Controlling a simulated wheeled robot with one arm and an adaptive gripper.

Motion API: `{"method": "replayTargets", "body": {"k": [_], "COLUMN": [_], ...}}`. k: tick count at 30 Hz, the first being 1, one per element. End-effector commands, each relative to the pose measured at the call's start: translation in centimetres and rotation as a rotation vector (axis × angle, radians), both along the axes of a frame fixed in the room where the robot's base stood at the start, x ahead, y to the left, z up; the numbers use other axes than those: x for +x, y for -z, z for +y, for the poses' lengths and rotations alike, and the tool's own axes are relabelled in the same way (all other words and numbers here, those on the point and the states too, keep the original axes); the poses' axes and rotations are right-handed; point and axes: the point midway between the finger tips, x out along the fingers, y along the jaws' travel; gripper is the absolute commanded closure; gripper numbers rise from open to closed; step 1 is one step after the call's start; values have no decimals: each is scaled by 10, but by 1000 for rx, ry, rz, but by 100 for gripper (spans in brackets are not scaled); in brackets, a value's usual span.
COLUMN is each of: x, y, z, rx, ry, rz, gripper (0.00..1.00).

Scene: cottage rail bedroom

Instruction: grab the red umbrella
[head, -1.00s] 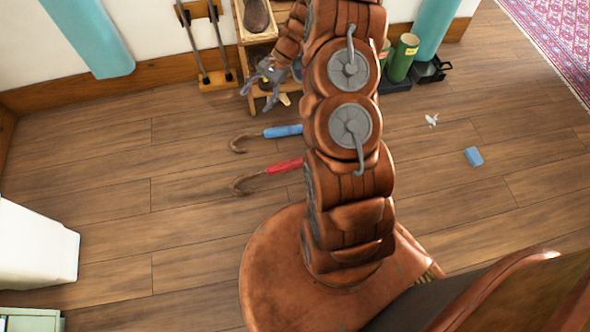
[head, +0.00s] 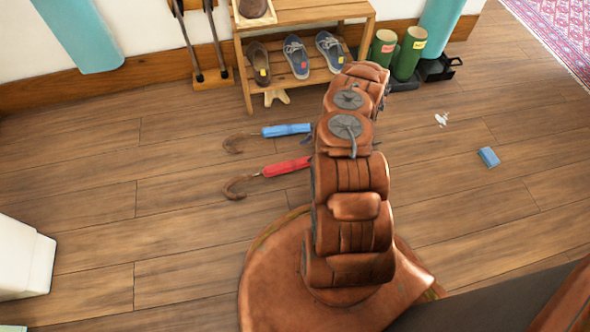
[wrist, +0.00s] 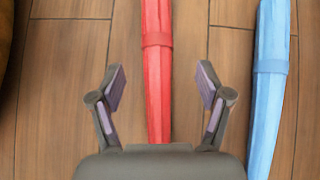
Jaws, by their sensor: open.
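The red umbrella (head: 287,168) lies on the wooden floor in the head view, its curved brown handle to the left and its far end hidden behind my arm. In the wrist view the red umbrella (wrist: 158,70) runs upright through the picture, between the two fingers. My gripper (wrist: 160,85) is open above it, the fingers apart on either side with gaps to the red cloth. I cannot tell how high it is above the floor. In the head view my gripper is hidden behind my arm.
A blue umbrella (head: 287,130) lies parallel to the red one, and it also shows in the wrist view (wrist: 270,90) right of the fingers. A wooden shoe rack (head: 290,88) and green boots (head: 408,58) stand at the back. A blue block (head: 488,157) lies on the right.

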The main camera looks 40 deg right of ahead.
Motion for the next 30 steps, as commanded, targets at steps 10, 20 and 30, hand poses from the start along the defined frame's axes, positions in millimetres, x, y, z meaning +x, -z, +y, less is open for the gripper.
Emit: {"method": "replayTargets", "body": {"k": [10,20,30], "x": [1,4,10], "y": [27,54,67], "z": [13,31,46], "rx": [-1,5,-2], "ry": [12,12,11], "rz": [6,8,5], "gripper": [23,23,23]}}
